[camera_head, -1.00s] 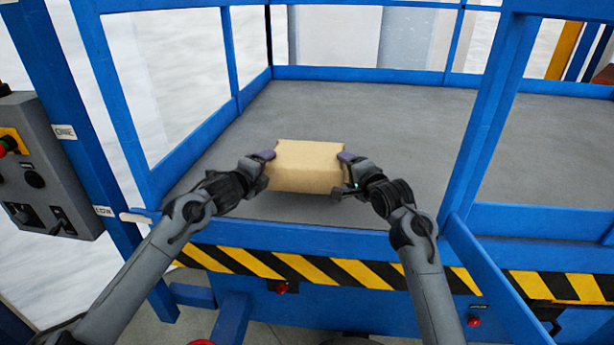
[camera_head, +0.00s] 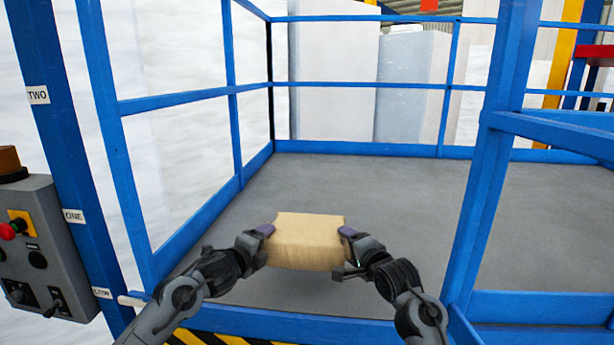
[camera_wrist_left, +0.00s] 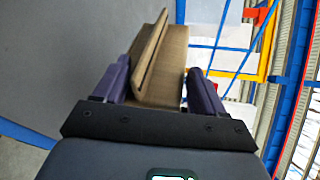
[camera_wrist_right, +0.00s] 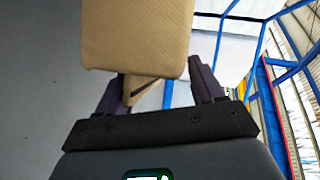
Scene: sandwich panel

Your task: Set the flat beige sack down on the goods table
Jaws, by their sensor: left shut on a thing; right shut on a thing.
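The flat beige sack (camera_head: 308,242) is held between my two grippers in the head view, over the grey floor of a blue-railed platform. My left gripper (camera_head: 265,233) is shut on its left end, and the sack shows between the purple fingers in the left wrist view (camera_wrist_left: 160,65). My right gripper (camera_head: 346,235) is shut on its right end; in the right wrist view the sack (camera_wrist_right: 135,40) covers the upper middle. The sack looks roughly level. I cannot tell its exact height above the floor.
The grey platform floor (camera_head: 390,200) is bare around and behind the sack. Blue rails and posts (camera_head: 490,150) enclose it. A grey control box (camera_head: 40,250) with a red button hangs on the left post. A striped yellow-black edge (camera_head: 205,338) lies in front.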

